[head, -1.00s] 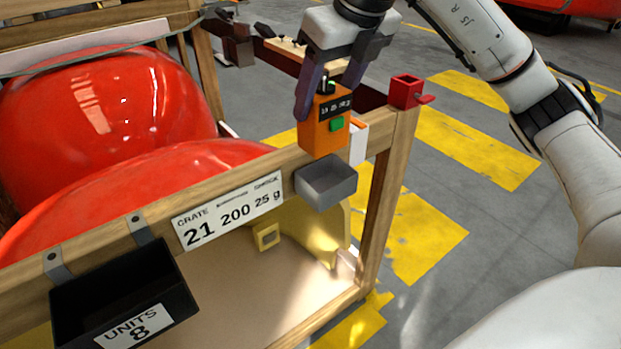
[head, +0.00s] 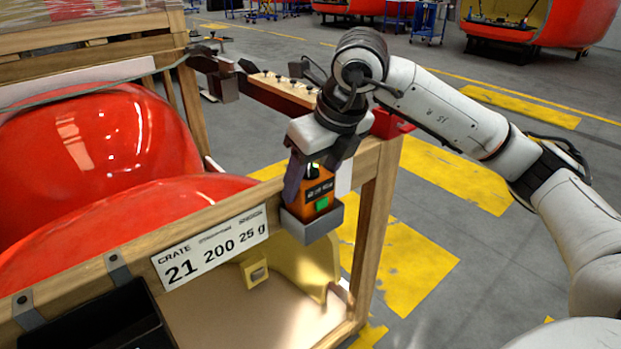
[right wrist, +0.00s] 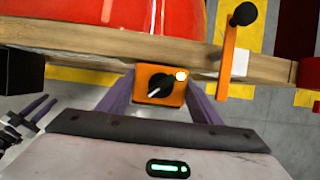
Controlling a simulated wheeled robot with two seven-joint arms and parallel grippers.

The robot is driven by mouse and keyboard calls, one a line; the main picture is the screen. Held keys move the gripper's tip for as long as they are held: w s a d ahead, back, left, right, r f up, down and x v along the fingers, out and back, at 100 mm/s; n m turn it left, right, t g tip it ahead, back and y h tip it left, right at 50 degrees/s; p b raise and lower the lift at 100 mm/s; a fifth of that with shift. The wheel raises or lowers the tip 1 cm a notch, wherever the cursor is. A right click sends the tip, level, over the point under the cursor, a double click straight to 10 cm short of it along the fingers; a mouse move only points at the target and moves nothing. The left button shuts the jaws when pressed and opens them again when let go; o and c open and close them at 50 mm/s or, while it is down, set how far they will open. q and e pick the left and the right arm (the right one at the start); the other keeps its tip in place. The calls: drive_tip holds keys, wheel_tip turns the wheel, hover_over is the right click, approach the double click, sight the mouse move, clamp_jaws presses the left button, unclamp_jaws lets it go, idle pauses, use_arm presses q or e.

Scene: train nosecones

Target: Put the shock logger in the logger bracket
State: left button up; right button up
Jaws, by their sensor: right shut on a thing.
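In the right wrist view the logger's top (right wrist: 160,86), with a black knob, sits between my purple fingers; the bracket is hidden there.
The wooden crate rail (head: 120,249) carries a white sign (head: 212,247) and a black bin (head: 90,325) at left. A red block (head: 390,125) sits on the corner post. Red nosecones (head: 90,150) fill the crate. Open floor lies right.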

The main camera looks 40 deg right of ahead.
drive_tip(key=shift+f, duration=0.2)
drive_tip(key=o, duration=1.4)
drive_tip(key=shift+c, duration=0.2)
drive_tip(key=shift+r, duration=0.1)
drive_tip(key=shift+r, duration=0.25)
drive_tip(key=p+v, duration=0.1)
drive_tip(key=v, duration=1)
drive_tip(key=shift+s+r+p, duration=0.15)
drive_tip(key=shift+r+p, duration=0.15)
drive_tip(key=shift+r, duration=0.1)
